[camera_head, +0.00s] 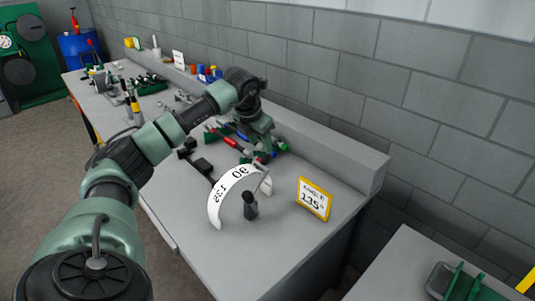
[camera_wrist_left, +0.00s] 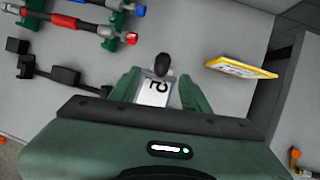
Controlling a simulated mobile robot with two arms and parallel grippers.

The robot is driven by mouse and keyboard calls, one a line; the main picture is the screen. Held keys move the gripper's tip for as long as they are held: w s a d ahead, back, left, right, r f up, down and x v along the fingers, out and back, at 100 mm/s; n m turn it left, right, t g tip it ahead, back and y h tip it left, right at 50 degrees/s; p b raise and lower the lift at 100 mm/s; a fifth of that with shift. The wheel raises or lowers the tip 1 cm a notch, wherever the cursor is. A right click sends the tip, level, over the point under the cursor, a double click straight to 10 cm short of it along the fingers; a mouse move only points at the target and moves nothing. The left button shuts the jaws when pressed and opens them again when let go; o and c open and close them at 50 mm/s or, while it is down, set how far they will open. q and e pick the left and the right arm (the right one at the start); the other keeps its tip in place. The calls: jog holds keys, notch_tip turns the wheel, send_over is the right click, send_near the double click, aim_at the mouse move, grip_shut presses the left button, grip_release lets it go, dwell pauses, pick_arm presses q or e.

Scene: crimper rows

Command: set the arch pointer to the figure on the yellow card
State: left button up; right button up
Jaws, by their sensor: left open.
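The white arch scale (camera_head: 226,193) stands on the bench, with 135 on its left part and 90 near its top. A dark upright knob (camera_head: 250,207) stands at the arch; it also shows in the left wrist view (camera_wrist_left: 163,64). I cannot tell which figure the pointer marks. The yellow card (camera_head: 314,199) stands to the right and reads 135; in the left wrist view it shows edge-on (camera_wrist_left: 241,67). My left gripper (camera_wrist_left: 158,88) is open above the arch, its fingers on either side of part of the white scale. My right gripper is out of view.
A dark jointed piece (camera_head: 202,166) lies left of the arch. Red and blue handled tools (camera_head: 231,143) lie behind it. The grey bench (camera_head: 265,255) is bare in front of the arch and card. A wall ledge (camera_head: 335,157) runs along the back.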

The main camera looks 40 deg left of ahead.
aim_at(265, 155)
pick_arm(q)
jog(key=p+x, duration=0.1)
jog(key=x, duration=0.6)
jog(key=shift+w+d+f, duration=0.1)
jog(key=shift+d+f, duration=0.05)
jog(key=shift+f, duration=0.05)
grip_shut()
dwell(1.2)
